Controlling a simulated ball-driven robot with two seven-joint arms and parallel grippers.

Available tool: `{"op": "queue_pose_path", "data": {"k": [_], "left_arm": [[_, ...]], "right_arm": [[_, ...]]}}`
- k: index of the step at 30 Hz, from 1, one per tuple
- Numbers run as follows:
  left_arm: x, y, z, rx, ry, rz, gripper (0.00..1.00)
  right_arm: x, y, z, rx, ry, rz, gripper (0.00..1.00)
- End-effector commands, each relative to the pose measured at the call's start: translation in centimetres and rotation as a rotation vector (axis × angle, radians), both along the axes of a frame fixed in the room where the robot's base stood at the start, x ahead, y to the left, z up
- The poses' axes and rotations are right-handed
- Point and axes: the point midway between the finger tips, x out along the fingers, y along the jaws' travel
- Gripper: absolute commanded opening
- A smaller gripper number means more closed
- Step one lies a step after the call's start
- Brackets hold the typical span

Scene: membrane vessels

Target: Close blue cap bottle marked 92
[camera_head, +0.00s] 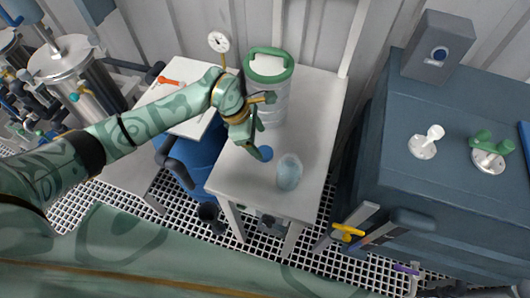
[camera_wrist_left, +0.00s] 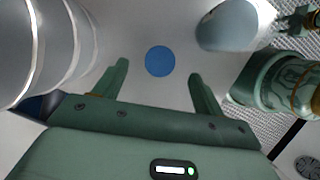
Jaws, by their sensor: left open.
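A blue cap (camera_head: 266,153) lies flat as a round disc on the white table. It also shows in the left wrist view (camera_wrist_left: 160,61), framed between my fingers. A pale translucent bottle (camera_head: 289,172) stands just right of the cap, apart from it, and shows at the upper right of the left wrist view (camera_wrist_left: 232,25). No number on it can be read. My left gripper (camera_head: 262,139) is open and empty just above the table, beside the cap; its two fingers (camera_wrist_left: 159,75) show spread apart.
A large clear container with a green lid (camera_head: 268,64) stands at the back of the white table (camera_head: 316,110), close to my left gripper. A gauge (camera_head: 219,42) is beside it. A blue drum (camera_head: 190,160) stands left. A dark cabinet (camera_head: 450,190) with fittings stands right. The table's right side is clear.

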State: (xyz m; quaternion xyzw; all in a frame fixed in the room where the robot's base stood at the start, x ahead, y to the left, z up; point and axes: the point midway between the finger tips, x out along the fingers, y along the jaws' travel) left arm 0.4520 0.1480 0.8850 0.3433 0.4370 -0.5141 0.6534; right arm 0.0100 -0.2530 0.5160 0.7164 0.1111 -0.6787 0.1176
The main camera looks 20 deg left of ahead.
Motion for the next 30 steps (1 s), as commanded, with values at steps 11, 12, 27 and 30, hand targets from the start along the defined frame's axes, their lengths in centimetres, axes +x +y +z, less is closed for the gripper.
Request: {"op": "queue_pose_path", "data": {"k": [11, 12, 27, 30], "left_arm": [[0.0, -0.1, -0.3, 0.000, 0.000, 0.001, 0.71], [0.0, -0.2, -0.7, -0.001, 0.001, 0.001, 0.71], [0.2, -1.7, -5.2, -0.001, -0.001, 0.000, 0.71], [0.2, -1.7, -5.1, 0.000, -0.001, 0.000, 0.71]], "right_arm": [[0.0, -0.1, -0.1, -0.001, 0.000, 0.000, 0.37], [0.0, -0.1, -0.1, -0.001, 0.000, 0.000, 0.37], [-0.3, -0.1, -1.3, -0.001, 0.007, 0.000, 0.37], [-0.3, -0.1, -1.3, -0.001, 0.007, 0.000, 0.37]]}}
